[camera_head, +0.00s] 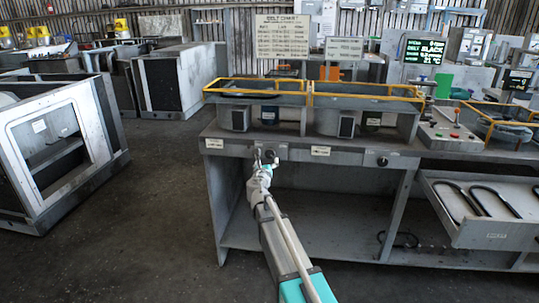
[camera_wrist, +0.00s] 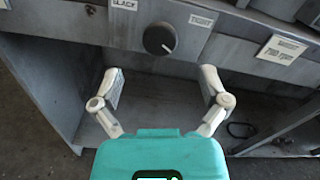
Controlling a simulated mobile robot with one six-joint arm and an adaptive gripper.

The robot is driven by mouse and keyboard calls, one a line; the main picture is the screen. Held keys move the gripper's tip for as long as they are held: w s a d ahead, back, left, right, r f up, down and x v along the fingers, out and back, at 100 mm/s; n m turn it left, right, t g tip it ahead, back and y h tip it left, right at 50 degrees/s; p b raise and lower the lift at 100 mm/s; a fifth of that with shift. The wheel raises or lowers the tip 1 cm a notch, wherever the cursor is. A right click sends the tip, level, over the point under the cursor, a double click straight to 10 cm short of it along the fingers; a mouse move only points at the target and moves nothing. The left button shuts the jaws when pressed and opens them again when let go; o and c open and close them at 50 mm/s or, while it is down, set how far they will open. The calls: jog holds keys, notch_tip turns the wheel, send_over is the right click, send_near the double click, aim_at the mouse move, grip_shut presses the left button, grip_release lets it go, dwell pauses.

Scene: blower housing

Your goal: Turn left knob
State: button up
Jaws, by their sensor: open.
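The left knob (camera_wrist: 160,38) is a round black dial with a pale mark, on the grey front panel of the bench. In the wrist view it sits at the top middle, beyond and between my fingertips. My gripper (camera_wrist: 161,85) is open and empty, its two pale fingers spread wide. The knob is apart from both fingers. In the head view my gripper (camera_head: 265,158) is in front of the bench's left part and largely covers the left knob. A second dark knob (camera_head: 382,161) is further right on the same panel.
The workbench (camera_head: 430,158) has yellow-railed bins (camera_head: 362,96) on top and an open shelf below. A pulled-out drawer (camera_head: 470,232) with black belts juts out at the right. Grey housings (camera_head: 50,150) stand at the left. The floor between is clear.

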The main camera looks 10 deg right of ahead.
aim_at(269, 154)
jog(key=x, duration=0.7)
jog(key=shift+w, duration=0.2)
jog(key=c, duration=1.1)
